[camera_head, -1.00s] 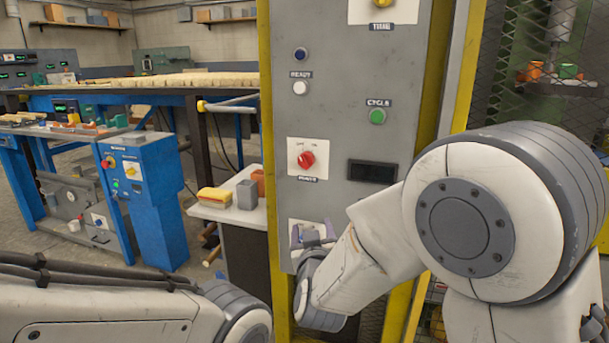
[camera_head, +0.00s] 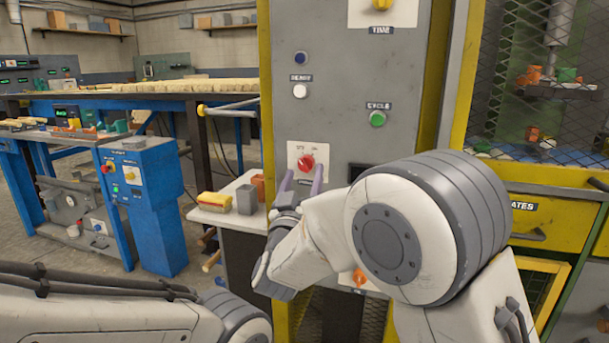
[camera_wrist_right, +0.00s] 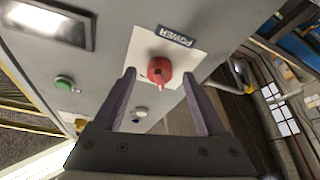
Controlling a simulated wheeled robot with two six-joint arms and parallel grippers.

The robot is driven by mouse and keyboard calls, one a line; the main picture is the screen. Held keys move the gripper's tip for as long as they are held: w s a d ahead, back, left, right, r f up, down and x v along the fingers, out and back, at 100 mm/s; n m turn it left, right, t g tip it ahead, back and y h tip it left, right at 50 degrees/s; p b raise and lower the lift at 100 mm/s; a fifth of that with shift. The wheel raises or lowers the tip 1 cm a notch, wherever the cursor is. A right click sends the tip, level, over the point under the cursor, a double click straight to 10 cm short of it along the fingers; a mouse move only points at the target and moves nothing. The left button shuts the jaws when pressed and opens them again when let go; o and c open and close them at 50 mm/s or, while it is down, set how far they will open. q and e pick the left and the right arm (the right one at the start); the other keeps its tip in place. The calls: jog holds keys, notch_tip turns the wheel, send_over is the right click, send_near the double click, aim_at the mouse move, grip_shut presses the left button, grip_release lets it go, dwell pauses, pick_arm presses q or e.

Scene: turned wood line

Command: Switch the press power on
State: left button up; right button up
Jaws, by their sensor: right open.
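The red power knob (camera_head: 306,163) sits on a white plate on the grey press panel (camera_head: 330,110). In the right wrist view the red knob (camera_wrist_right: 160,70) is on its white plate beside a label reading POWER, upside down there. My right gripper (camera_head: 302,180) is open, its two purple-grey fingers pointing up at the knob's plate. In the right wrist view the fingers (camera_wrist_right: 159,78) stand on either side of the knob, with nothing held; I cannot tell if they touch it. Only part of my left arm shows at the lower left; its gripper is out of view.
The panel also has a white ready button (camera_head: 300,91), a green cycle button (camera_head: 377,118) and a yellow time knob (camera_head: 381,4). A small white table (camera_head: 215,215) with a sponge (camera_head: 214,201) and grey block stands left. A yellow mesh guard is right.

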jog(key=shift+x, duration=0.8)
grip_shut()
